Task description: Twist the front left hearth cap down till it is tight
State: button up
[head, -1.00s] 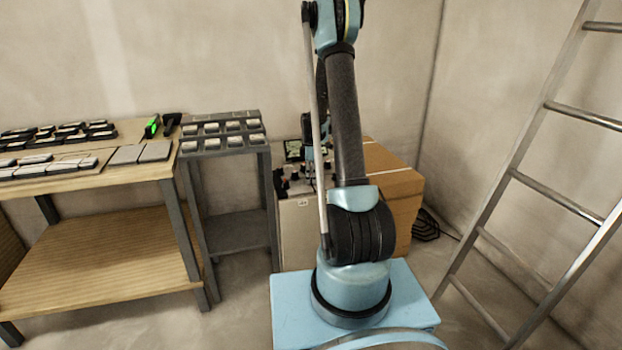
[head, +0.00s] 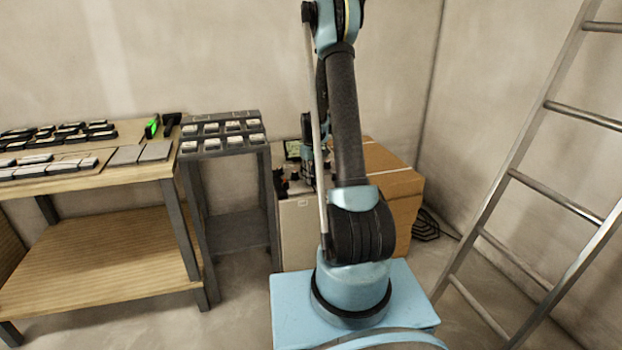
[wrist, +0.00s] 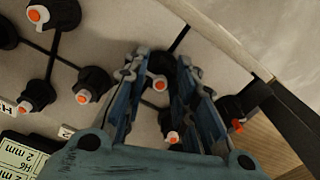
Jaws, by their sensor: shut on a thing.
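In the wrist view, several black caps with orange-tipped pale stems stand on a pale panel (wrist: 110,50) joined by dark lines. My gripper (wrist: 163,66) points down at the panel, its two blue fingers closed in on a black cap (wrist: 158,64), which I take to be the front left hearth cap. The fingers hide part of it, and its tightness cannot be seen. Another orange tip (wrist: 172,137) shows between the fingers nearer the palm. In the head view, my gripper (head: 309,166) is over the pale cabinet (head: 300,236), partly behind my arm.
Neighbouring caps (wrist: 92,84) stand close to the left finger. A small display (wrist: 20,158) is at lower left. In the head view, a cardboard box (head: 395,205) stands right of the cabinet, a grey rack (head: 238,150) left, and a ladder (head: 530,180) far right.

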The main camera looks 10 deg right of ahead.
jog(key=m, duration=0.4)
jog(key=shift+w+m, duration=0.2)
jog(key=shift+m, duration=0.1)
jog(key=m, duration=0.3)
jog(key=shift+m, duration=0.4)
jog(key=m, duration=1)
jog(key=shift+m, duration=0.4)
jog(key=m, duration=0.3)
jog(key=shift+m, duration=0.3)
jog(key=m, duration=0.6)
jog(key=shift+m, duration=0.7)
jog(key=o, duration=1.1)
jog(key=shift+s, duration=0.1)
